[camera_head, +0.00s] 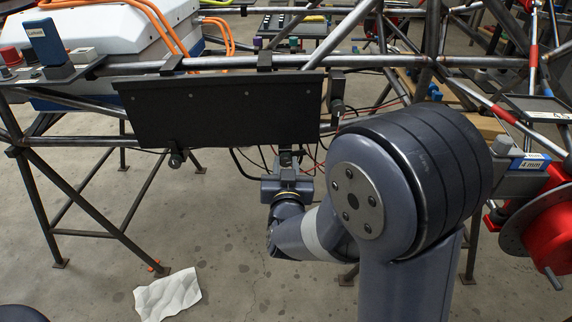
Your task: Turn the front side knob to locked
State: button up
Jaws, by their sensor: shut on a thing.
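A wide black panel (220,112) hangs from the upper tube of the chassis frame. My gripper (286,161) is at the right part of the panel's lower edge, pointing away from me. Its jaws are small in view and shut on a small dark knob, which they and my wrist mostly hide. I cannot read whether the knob is at locked. A similar dark round knob (177,160) shows under the panel's left part.
Steel tubes (75,142) run left and right of the panel. Loose cables (250,165) hang beside my gripper. A white crumpled sheet (168,295) lies on the floor. The floor below the panel is otherwise clear.

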jog(key=n+p, duration=0.2)
jog(key=n, duration=0.5)
jog(key=shift+a, duration=0.1)
jog(key=n+p, duration=0.1)
jog(key=n, duration=0.3)
jog(key=shift+a+f+n+p, duration=0.1)
jog(key=shift+n+p, duration=0.5)
jog(key=shift+n, duration=1.4)
jog(key=o, duration=1)
jog(key=shift+c, duration=0.2)
jog(key=s+p, duration=0.1)
jog(key=s, duration=0.9)
jog(key=shift+s, duration=0.4)
jog(key=shift+w, duration=0.1)
